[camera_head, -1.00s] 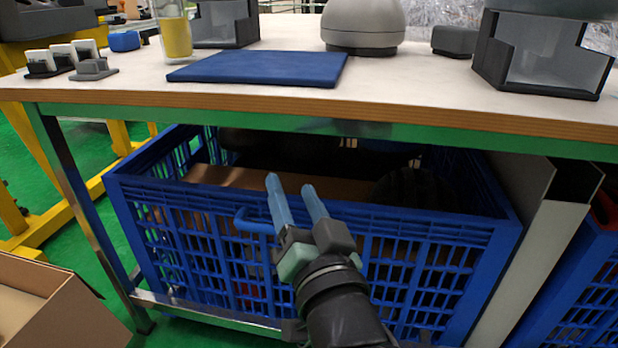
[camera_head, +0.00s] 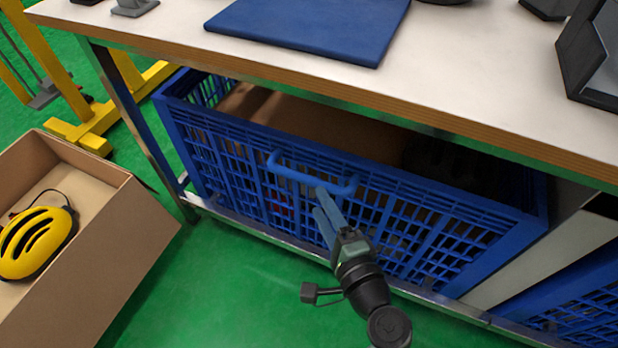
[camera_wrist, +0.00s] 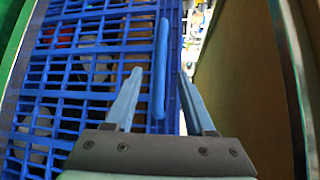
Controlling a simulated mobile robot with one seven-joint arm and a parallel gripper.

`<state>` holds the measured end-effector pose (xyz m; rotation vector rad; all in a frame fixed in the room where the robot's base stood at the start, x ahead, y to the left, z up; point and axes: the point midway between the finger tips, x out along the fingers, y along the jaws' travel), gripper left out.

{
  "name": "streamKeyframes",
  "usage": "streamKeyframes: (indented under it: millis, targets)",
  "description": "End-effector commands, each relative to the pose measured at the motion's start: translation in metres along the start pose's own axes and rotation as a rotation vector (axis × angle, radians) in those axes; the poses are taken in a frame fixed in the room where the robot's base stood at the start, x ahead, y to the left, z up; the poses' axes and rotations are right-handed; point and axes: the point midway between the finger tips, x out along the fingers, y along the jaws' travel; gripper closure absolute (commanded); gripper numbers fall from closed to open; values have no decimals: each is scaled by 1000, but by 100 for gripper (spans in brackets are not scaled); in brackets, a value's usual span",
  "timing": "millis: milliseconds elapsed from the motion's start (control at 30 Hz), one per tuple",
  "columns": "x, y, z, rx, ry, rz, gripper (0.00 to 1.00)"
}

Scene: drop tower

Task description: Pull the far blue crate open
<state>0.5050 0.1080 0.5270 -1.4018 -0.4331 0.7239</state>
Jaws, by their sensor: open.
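A blue lattice crate (camera_head: 400,235) stands under the table, with a blue bar handle (camera_head: 300,176) on its front wall. The crate's lattice also fills the left of the wrist view (camera_wrist: 75,95). My gripper (camera_head: 325,200) is in front of the handle, its pale blue fingers pointing at the handle's right part. In the wrist view the handle (camera_wrist: 160,60) shows in the gap between my open fingers (camera_wrist: 160,76). I cannot tell whether they touch it. The crate's inside is partly hidden by the tabletop.
A second blue crate (camera_head: 585,300) stands at the lower right, beyond a pale panel (camera_head: 550,258). The table (camera_head: 480,70) overhangs the crate, with a blue mat (camera_head: 310,25) on top. An open cardboard box (camera_head: 120,250) holds a yellow helmet (camera_head: 38,240). Green floor in front is clear.

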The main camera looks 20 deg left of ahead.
Motion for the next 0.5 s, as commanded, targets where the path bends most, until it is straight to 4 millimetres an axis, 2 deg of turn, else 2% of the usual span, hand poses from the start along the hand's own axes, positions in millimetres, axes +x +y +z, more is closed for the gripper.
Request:
streamKeyframes:
  millis: [33, 200, 333, 500]
  targets:
    - [14, 3, 0, -4, -4, -1, 45]
    - [48, 3, 0, -4, -3, -1, 45]
    - [66, 2, 0, -3, -3, 0, 45]
    - [79, 0, 0, -2, -1, 0, 45]
